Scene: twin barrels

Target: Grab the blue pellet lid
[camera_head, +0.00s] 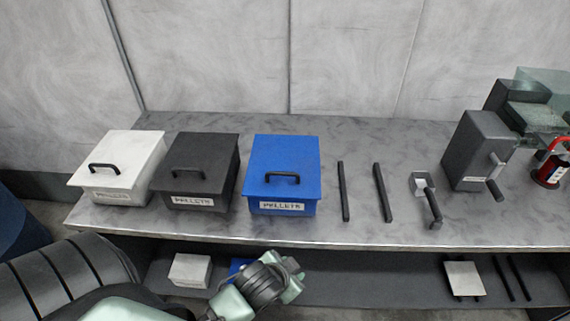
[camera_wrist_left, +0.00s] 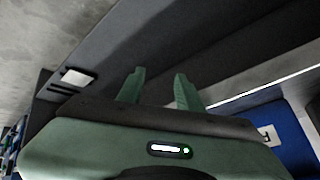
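The blue pellet box with its blue lid (camera_head: 286,155) stands on the grey bench, third from the left. The lid lies on the box and has a black handle (camera_head: 282,175) near its front edge. A white "PELLETS" label is on the box front below it. My left arm comes in low in the head view, with its wrist in front of the bench's lower shelf, below and apart from the blue lid. In the left wrist view my left gripper (camera_wrist_left: 158,88) has its two fingers apart with nothing between them. My right gripper is not in view.
A white box (camera_head: 118,165) and a black box (camera_head: 200,170) stand left of the blue one. Two black bars (camera_head: 343,192), a crank handle (camera_head: 428,202) and a grey machine (camera_head: 480,150) are to the right. The lower shelf holds a small white box (camera_head: 190,270).

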